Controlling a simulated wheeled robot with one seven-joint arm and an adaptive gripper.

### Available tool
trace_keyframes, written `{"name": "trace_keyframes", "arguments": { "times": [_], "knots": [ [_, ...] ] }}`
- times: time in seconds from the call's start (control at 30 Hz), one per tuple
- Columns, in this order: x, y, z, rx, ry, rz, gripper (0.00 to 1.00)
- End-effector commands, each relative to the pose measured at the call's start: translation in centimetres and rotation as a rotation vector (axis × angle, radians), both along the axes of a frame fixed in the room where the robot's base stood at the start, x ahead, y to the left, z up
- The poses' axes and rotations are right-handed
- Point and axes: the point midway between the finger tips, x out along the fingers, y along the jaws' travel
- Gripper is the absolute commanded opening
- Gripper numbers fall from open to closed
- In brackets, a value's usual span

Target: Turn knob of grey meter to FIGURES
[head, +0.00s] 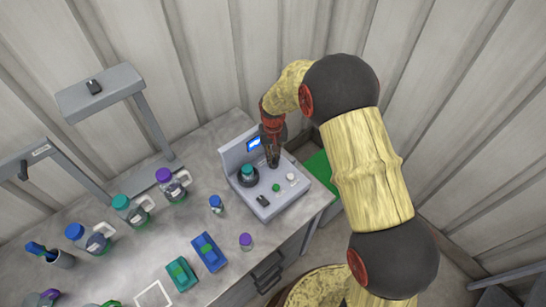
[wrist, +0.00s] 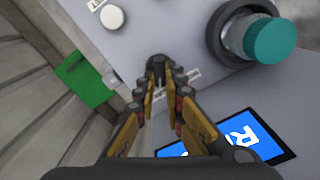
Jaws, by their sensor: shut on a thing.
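The grey meter (head: 262,206) stands on the bench near its right end, with an upright back panel and a blue display (head: 254,143). In the wrist view the display (wrist: 222,141) is partly covered by my gripper, and only large white letters starting with "R" show. My gripper (head: 273,163) reaches down to the meter's top; in the wrist view its fingers (wrist: 160,75) are closed together on a small dark knob (wrist: 156,62). White labels (wrist: 194,74) lie beside the knob, too small and covered to read. A teal-capped vessel (wrist: 270,40) sits in a dark round holder on the meter.
A white button (head: 291,177), a green button (head: 276,188) and a black switch (head: 262,200) are on the meter's top. A green bin (head: 321,171) is beyond the bench's right edge, near the corrugated wall.

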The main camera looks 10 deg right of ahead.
Motion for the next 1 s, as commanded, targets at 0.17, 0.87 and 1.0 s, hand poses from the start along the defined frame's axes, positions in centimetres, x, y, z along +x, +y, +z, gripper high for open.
{"name": "trace_keyframes", "arguments": {
  "times": [0.17,0.87,1.0],
  "knots": [
    [0.1,0.0,0.1,0.001,-0.002,0.0,0.12],
    [0.1,0.0,0.9,0.0,-0.002,0.001,0.29],
    [0.1,0.0,3.1,0.001,-0.004,0.001,0.29]
  ]
}}
